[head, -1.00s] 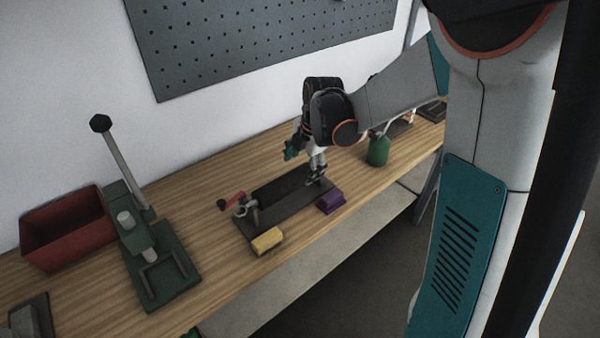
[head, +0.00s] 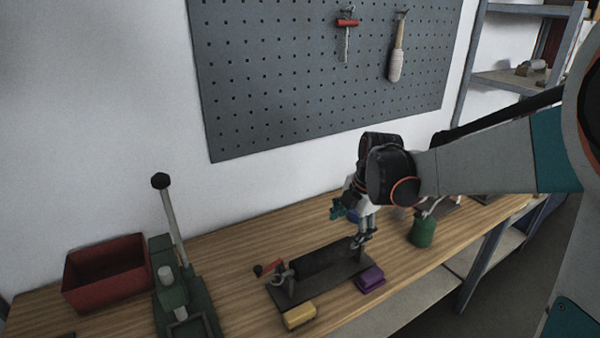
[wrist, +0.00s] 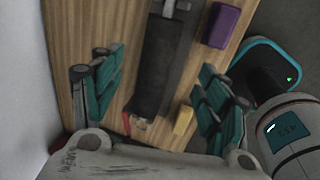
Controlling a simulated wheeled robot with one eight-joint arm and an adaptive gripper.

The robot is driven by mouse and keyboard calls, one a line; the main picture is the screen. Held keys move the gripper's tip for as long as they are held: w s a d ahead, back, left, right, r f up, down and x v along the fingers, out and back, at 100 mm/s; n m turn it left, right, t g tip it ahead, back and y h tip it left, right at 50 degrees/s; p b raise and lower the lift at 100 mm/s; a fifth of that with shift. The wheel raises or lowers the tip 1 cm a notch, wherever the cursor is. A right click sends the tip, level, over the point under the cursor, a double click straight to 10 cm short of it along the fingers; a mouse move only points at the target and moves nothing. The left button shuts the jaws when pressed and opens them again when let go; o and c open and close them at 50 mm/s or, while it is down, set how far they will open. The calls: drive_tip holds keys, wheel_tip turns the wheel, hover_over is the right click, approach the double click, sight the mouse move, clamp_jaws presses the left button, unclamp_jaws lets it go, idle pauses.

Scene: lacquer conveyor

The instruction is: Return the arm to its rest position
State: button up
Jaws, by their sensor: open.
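My gripper (head: 362,238) hangs over the far right end of a dark clamp fixture (head: 318,278) on the wooden bench. In the wrist view my gripper (wrist: 155,95) has its teal fingers spread wide, with nothing between them but the fixture and bench below. The fixture, a dark plate with a long dark block on it, also shows in the wrist view (wrist: 160,60). My arm reaches in from the right in the head view.
A purple block (head: 370,279) and a yellow block (head: 299,316) lie along the fixture's front side. A green press (head: 180,290) and a red bin (head: 108,272) stand left. A green bottle (head: 423,232) stands right. A pegboard (head: 300,80) hangs behind.

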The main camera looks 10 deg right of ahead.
drive_tip(key=s+a+r+m+t, duration=0.2)
drive_tip(key=s+r+m, duration=0.1)
drive_tip(key=s+m, duration=0.7)
drive_tip(key=s+a+r+m+t+h, duration=0.1)
drive_tip(key=s+a+r+m+t, duration=0.1)
drive_tip(key=s+m, duration=0.9)
drive_tip(key=shift+s+a+r+m, duration=0.3)
drive_tip(key=shift+a+r, duration=0.2)
drive_tip(key=shift+a, duration=0.35)
